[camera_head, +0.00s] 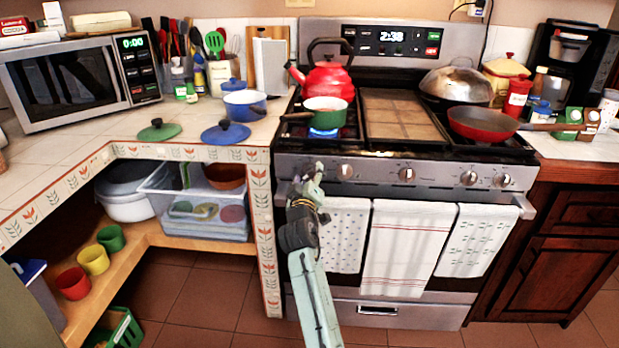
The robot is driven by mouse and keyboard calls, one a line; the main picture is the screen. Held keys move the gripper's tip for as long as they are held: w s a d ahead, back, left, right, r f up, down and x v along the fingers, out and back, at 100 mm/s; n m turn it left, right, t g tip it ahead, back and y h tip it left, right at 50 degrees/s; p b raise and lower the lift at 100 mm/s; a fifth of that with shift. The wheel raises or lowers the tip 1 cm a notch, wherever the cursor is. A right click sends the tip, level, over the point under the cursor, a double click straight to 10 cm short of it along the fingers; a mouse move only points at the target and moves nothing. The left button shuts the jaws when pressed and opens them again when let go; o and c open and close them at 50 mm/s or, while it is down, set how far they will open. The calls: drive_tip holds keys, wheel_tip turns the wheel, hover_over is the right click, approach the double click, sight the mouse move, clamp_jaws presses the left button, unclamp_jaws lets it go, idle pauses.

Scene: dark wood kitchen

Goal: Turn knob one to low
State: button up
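The stove (375,200) has a row of round metal knobs along its front panel. One knob (346,171) shows just right of my gripper, another (407,174) near the middle, and two (468,178) toward the right. My gripper (318,168) is raised at the left end of the panel, in front of the leftmost knob place. A blue flame (323,133) shows under the green pot (322,112) on the front left burner.
A red kettle (327,80) stands behind the green pot. A red pan (480,124) sits at the front right, with a domed lid (455,83) behind it. Towels (405,245) hang on the oven handle below the knobs. The floor in front is clear.

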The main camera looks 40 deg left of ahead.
idle(0.3)
drive_tip(key=v, duration=1.2)
